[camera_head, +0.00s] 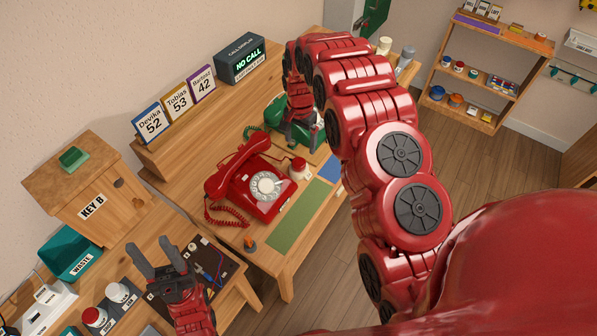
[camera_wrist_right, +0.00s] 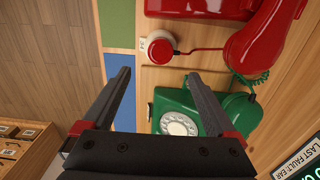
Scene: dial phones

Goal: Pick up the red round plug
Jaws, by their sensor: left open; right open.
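A small round red and white piece (camera_head: 298,168), which looks like the red round plug, stands on the wooden desk beside the red dial phone (camera_head: 262,184). It also shows in the right wrist view (camera_wrist_right: 161,48), with a short red cord towards the red phone. My right gripper (camera_wrist_right: 158,75) is open and empty, its fingertips pointing towards the piece and apart from it. In the head view my right gripper (camera_head: 300,140) is over the green phone (camera_head: 275,112). My left gripper (camera_head: 156,256) is open and empty above the near-left table, far from the piece.
The green phone (camera_wrist_right: 182,118) lies just beyond my right fingers in the wrist view. Green (camera_head: 300,215) and blue (camera_head: 327,170) mats lie on the desk's right side. Name cards (camera_head: 177,103) and a display box (camera_head: 240,60) stand on the rear ledge. Red- and white-lidded jars (camera_head: 95,317) stand lower left.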

